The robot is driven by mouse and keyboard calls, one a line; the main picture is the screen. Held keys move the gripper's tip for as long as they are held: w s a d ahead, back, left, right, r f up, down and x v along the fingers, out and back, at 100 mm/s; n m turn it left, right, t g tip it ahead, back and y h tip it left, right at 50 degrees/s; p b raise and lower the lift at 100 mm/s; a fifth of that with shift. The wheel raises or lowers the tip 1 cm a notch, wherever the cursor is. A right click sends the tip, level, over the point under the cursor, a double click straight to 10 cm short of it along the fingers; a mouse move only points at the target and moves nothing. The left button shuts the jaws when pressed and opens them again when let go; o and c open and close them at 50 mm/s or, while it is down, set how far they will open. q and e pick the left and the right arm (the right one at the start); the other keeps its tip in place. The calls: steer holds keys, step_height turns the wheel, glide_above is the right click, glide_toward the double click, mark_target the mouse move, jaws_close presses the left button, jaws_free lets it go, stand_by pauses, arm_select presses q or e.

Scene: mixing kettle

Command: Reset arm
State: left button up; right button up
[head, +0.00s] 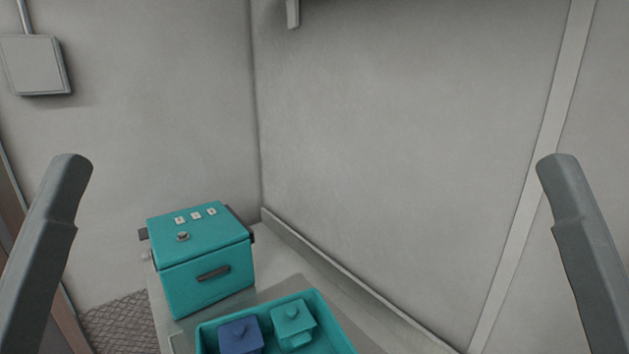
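My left arm shows only as a grey link along the left edge of the head view, and my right arm as a similar link along the right edge. Neither gripper is in view, so I cannot see their fingers or anything in them. Both visible links stand apart from the teal box (205,283) and the teal tray (335,335) on the bench.
The teal box has a dark front handle and a knob on top. The tray, cut off at the bottom, holds a blue lidded container (241,338) and a teal one (293,322). Walls meet behind the bench (285,262). A grey wall box (35,64) hangs upper left.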

arm_select(q)
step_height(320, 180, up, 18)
steer(key=p, duration=1.4)
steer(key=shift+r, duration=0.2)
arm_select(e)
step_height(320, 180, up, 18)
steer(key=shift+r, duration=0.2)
